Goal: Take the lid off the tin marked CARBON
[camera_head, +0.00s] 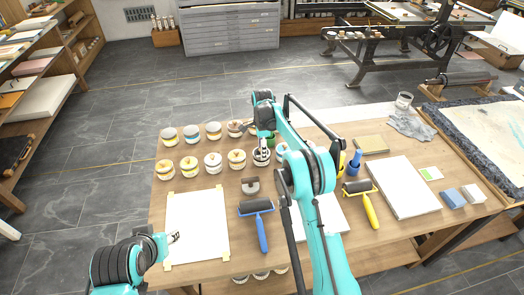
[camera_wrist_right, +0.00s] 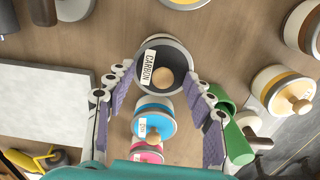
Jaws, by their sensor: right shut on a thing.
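The tin marked CARBON (camera_wrist_right: 178,62) shows in the right wrist view, with a dark lid, a white label and a round wooden knob (camera_wrist_right: 162,77). In the head view this tin (camera_head: 261,157) stands in the front row, partly hidden by my right arm. My right gripper (camera_wrist_right: 160,88) has its purple finger pads on both sides of the lid's rim, with the knob free between them. It also shows over the tin in the head view (camera_head: 263,147). My left gripper (camera_head: 175,238) is open and empty by the left edge of the white sheet.
A cyan tin (camera_wrist_right: 153,118) and a magenta tin (camera_wrist_right: 147,151) stand close by. A green-handled tool (camera_wrist_right: 232,130) lies right beside the right finger. Several pale tins (camera_head: 189,164) stand to the left. A blue-handled roller (camera_head: 258,210) lies in front.

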